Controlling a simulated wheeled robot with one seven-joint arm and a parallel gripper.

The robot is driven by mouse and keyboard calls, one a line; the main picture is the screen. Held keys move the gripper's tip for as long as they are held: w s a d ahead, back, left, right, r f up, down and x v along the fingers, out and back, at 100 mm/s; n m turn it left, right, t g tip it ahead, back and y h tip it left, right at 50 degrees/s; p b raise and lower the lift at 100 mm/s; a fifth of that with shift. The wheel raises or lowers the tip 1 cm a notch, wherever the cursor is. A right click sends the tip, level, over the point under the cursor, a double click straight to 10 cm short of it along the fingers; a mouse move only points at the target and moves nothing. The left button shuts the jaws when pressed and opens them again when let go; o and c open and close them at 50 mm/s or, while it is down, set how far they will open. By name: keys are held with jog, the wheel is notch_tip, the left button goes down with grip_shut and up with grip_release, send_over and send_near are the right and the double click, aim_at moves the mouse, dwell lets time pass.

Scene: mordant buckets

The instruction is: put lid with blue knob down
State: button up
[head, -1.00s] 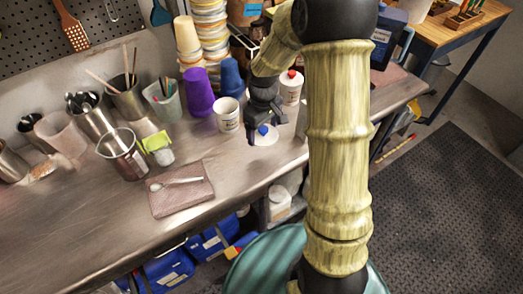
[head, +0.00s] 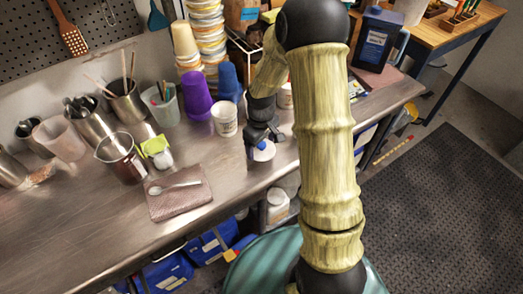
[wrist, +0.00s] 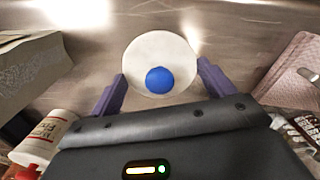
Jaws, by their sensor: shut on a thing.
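The lid is a white disc (wrist: 160,48) with a round blue knob (wrist: 159,80). In the wrist view it lies between the two fingers of my gripper (wrist: 160,88), which are shut on its sides. In the head view my gripper (head: 262,143) is over the right part of the steel counter, with the lid (head: 264,155) below it near the front edge. I cannot tell whether the lid touches the counter or is just above it.
A white tub (head: 225,118) stands left of my gripper, with purple (head: 196,98) and blue cups behind. A pink board (head: 178,192) with a white spoon lies further left. A red-capped white bottle (wrist: 45,132) shows in the wrist view. Bare counter lies between lid and board.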

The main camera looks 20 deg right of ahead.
aim_at(261, 150)
notch_tip(261, 150, down, 3)
jog(key=shift+f, duration=0.1)
jog(key=shift+w+f, duration=0.15)
jog(key=shift+f, duration=0.15)
jog(key=shift+d, duration=0.15)
jog(key=shift+f, duration=0.1)
jog(key=o, duration=0.9)
jog(key=shift+a, duration=0.2)
jog(key=shift+s, duration=0.2)
